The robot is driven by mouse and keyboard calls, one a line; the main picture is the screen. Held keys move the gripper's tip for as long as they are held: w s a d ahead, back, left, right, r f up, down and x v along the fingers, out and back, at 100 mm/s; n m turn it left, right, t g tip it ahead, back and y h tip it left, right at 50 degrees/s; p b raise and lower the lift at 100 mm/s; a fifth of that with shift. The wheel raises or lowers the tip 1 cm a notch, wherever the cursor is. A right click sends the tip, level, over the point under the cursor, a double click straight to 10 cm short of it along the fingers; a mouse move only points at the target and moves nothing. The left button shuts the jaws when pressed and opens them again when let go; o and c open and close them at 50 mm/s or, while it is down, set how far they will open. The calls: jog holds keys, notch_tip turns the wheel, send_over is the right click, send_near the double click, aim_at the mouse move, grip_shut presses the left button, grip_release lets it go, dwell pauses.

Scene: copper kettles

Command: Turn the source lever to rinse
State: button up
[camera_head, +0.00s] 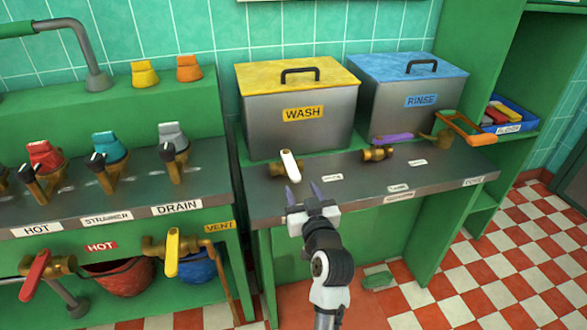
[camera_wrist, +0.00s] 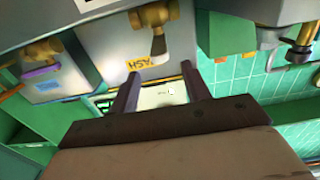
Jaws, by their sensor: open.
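A white-handled lever (camera_head: 289,166) on a brass valve stands on the grey counter in front of the WASH tank (camera_head: 257,118). A purple-handled lever (camera_head: 392,139) on a brass valve stands in front of the RINSE tank (camera_head: 400,105). I cannot tell which lever is the source lever; the small counter labels are too small to read. My gripper (camera_head: 304,191) is open and empty at the counter's front edge, just in front of the white-handled lever. In the wrist view my gripper (camera_wrist: 160,70) points toward the white handle (camera_wrist: 158,44), apart from it.
An orange handle (camera_head: 466,126) on a brass fitting is at the counter's right end. The left counter carries red, teal and grey knobs above HOT, STRAINER and DRAIN labels. A yellow lever (camera_head: 172,252) is below the left counter. The checkered floor (camera_head: 505,260) is clear at right.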

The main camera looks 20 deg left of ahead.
aim_at(293, 169)
jog(key=p+x, duration=0.1)
jog(key=x, duration=0.8)
jog(key=shift+a, duration=0.1)
grip_shut()
